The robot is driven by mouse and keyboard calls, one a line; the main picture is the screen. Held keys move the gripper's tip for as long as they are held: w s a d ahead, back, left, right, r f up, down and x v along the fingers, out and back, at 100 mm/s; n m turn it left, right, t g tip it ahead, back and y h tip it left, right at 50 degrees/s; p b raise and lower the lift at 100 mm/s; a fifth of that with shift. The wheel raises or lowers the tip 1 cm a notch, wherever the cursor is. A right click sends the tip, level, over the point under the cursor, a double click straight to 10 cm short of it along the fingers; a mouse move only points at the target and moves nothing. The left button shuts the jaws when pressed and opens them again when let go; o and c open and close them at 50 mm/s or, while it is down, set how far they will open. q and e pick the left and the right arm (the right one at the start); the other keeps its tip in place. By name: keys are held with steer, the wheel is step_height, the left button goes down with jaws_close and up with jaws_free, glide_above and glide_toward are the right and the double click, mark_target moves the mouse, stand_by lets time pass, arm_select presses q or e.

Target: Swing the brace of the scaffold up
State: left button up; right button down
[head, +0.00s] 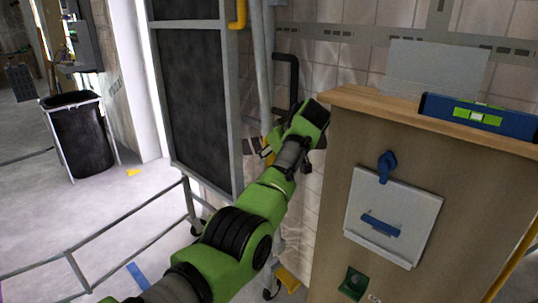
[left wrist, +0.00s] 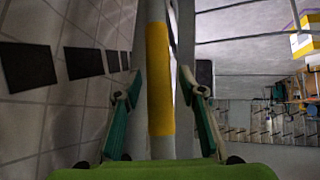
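A grey upright tube (head: 262,62) of the scaffold runs beside a frame with dark panels (head: 196,98) in the head view. In the left wrist view, a tube with a yellow band (left wrist: 160,50), which looks like the brace, stands between the fingers of my left gripper (left wrist: 160,84). The green fingers are spread on both sides of the tube, with small gaps. In the head view my left gripper (head: 269,149) is at the tube, mostly hidden by my wrist. The tube's lower part is hidden behind my arm. My right gripper is not in view.
A wooden cabinet (head: 345,150) stands close right of my wrist, with a blue level (head: 493,118) on top and a white panel with a blue handle (head: 412,202). A yellow hook (head: 239,14) sits above. A black bin (head: 80,135) and low rails (head: 130,246) are left.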

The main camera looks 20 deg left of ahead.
arm_select(q)
steer(key=v, duration=1.1)
steer(key=shift+s+d+r, duration=0.1)
